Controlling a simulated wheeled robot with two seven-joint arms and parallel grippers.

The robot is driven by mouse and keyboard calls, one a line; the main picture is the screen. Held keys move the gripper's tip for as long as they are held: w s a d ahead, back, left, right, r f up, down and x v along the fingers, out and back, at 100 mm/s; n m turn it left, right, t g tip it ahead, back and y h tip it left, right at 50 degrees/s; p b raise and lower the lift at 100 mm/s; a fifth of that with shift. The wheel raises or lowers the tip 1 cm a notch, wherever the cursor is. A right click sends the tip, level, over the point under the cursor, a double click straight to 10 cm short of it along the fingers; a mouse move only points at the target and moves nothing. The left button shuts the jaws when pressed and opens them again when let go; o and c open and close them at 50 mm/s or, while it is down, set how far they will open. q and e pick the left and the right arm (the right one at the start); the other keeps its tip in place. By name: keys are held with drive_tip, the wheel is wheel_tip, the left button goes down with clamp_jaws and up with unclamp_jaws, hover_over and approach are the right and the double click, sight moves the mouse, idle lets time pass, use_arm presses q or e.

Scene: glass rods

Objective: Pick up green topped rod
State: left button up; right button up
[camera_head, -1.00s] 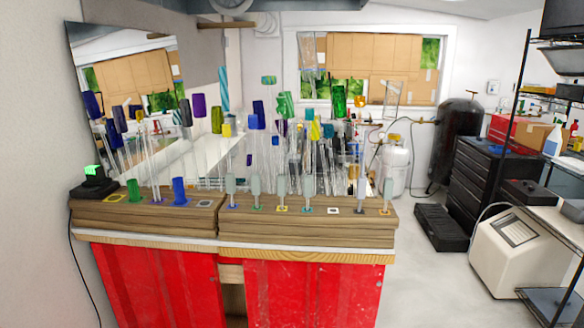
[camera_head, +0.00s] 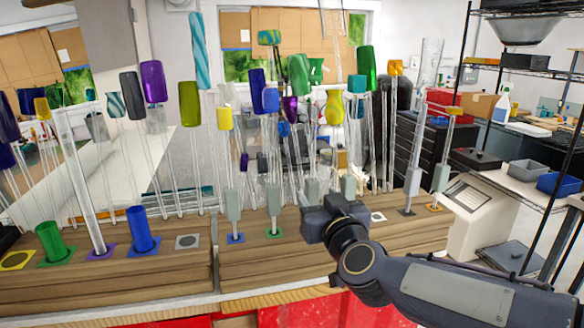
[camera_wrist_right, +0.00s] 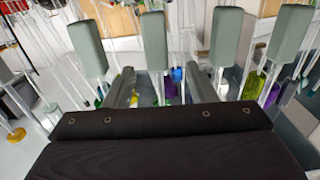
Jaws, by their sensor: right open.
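Several rods with green tops stand upright behind the wooden bench front. One has a tall dark green top (camera_head: 366,68), one a bright green top (camera_head: 299,74), and one an olive-green top (camera_head: 190,103) further left. My right gripper (camera_head: 322,207) is in front of the row of grey-handled rods, open. In the right wrist view its fingers (camera_wrist_right: 160,92) are spread, and a clear rod below a grey handle (camera_wrist_right: 154,40) shows between them; I cannot tell whether it lies within their reach. My left gripper is out of view.
A row of grey-handled rods (camera_head: 273,194) stands in colored square sockets on the wooden bench (camera_head: 110,290). A green cup (camera_head: 50,242) and blue cup (camera_head: 142,231) stand at the left. Many clear rods crowd the area behind. A shelf rack (camera_head: 525,165) is at the right.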

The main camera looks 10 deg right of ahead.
sight(313, 188)
drive_tip(key=w, duration=0.7)
drive_tip(key=shift+w+f, duration=0.1)
drive_tip(key=shift+w, duration=0.25)
clamp_jaws()
